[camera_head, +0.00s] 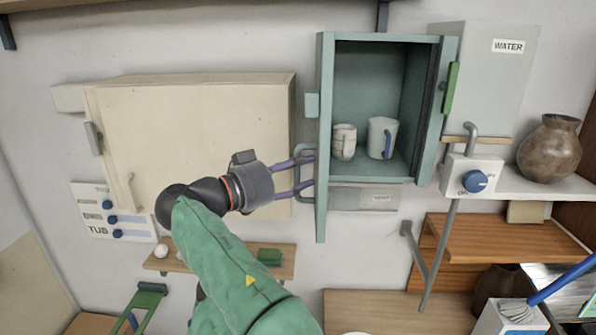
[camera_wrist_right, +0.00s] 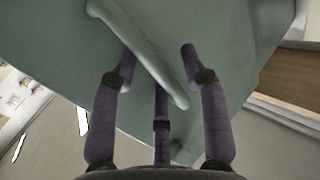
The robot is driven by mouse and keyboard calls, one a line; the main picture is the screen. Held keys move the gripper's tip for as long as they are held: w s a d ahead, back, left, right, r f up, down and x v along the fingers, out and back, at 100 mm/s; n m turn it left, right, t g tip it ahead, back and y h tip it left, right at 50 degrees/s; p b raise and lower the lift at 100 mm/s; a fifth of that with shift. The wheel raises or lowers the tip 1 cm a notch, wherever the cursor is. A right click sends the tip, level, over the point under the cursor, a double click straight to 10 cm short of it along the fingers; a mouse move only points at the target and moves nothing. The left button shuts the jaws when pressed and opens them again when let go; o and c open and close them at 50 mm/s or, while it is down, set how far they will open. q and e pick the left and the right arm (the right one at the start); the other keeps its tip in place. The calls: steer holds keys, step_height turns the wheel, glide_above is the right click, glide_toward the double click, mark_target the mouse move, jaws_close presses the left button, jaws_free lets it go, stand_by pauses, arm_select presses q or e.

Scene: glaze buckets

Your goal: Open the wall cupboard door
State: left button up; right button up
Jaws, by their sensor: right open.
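The grey-green wall cupboard (camera_head: 372,80) stands open at the upper middle of the head view. Its door (camera_head: 321,215) is swung out on the left and appears almost edge-on. The grey bar handle (camera_head: 300,150) is on the door's left-facing side. My right gripper (camera_head: 312,174) is at this handle, with its purple fingers reaching toward the door from the left. In the right wrist view, the handle (camera_wrist_right: 140,52) runs diagonally between the open fingers (camera_wrist_right: 160,58), before the green door panel (camera_wrist_right: 225,30). Contact cannot be told. My left gripper is not in view.
A white mug (camera_head: 380,138) and stacked cups (camera_head: 343,142) stand inside. A closed cream cupboard (camera_head: 200,115) is left, behind my right arm. A WATER box (camera_head: 500,80), a switch box (camera_head: 473,178) and a brown vase (camera_head: 550,150) are right. A small shelf (camera_head: 220,262) is below.

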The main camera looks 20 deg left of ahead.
steer(key=v, duration=1.2)
steer(key=shift+f, duration=0.1)
